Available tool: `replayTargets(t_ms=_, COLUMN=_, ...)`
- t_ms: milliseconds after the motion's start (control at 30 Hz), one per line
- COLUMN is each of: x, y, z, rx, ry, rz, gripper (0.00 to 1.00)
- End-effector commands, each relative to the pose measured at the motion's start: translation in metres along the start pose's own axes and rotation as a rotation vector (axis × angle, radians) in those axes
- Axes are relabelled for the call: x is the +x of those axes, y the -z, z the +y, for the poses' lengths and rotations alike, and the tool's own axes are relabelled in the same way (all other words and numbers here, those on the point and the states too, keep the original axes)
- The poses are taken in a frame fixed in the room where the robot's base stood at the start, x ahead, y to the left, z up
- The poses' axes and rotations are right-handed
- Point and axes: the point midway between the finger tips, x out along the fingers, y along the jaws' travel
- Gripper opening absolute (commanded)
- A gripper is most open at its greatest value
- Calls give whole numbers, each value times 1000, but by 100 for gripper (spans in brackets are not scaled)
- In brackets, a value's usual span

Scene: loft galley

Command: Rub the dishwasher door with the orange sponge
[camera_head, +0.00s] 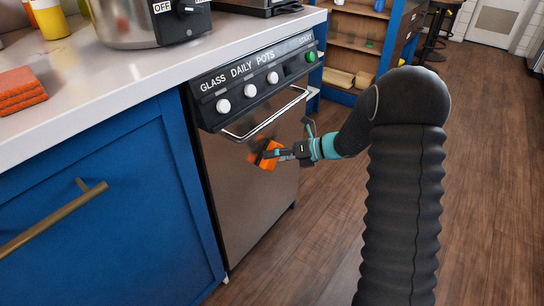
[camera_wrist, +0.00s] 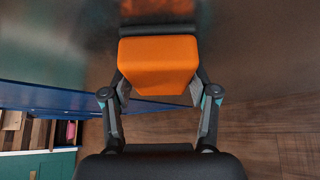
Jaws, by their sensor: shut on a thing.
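The dishwasher door (camera_head: 235,190) is a grey metal panel with a bar handle (camera_head: 265,117) and a black control strip above it. My gripper (camera_head: 277,153) is in front of the door, below the handle. It is shut on the orange sponge (camera_head: 268,160), which is at or very close to the door surface. In the wrist view the orange sponge (camera_wrist: 158,62) sits between my two fingers, with the metal door (camera_wrist: 60,45) beyond it. Whether the sponge presses on the door is hard to tell.
A folded orange cloth or sponge stack (camera_head: 20,90) lies on the white counter (camera_head: 100,75) at left. A metal pot (camera_head: 125,22) stands on the counter. A blue cabinet (camera_head: 110,200) adjoins the dishwasher. Open blue shelves (camera_head: 350,45) stand behind. The wooden floor (camera_head: 490,170) at right is clear.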

Motion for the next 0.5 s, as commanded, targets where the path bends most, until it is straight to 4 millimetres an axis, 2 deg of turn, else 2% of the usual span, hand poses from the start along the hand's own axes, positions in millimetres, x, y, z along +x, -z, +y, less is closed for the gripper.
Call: replayTargets(t_ms=500, x=-14, y=-19, z=-22, rx=0, ry=2, rz=-2, gripper=31)
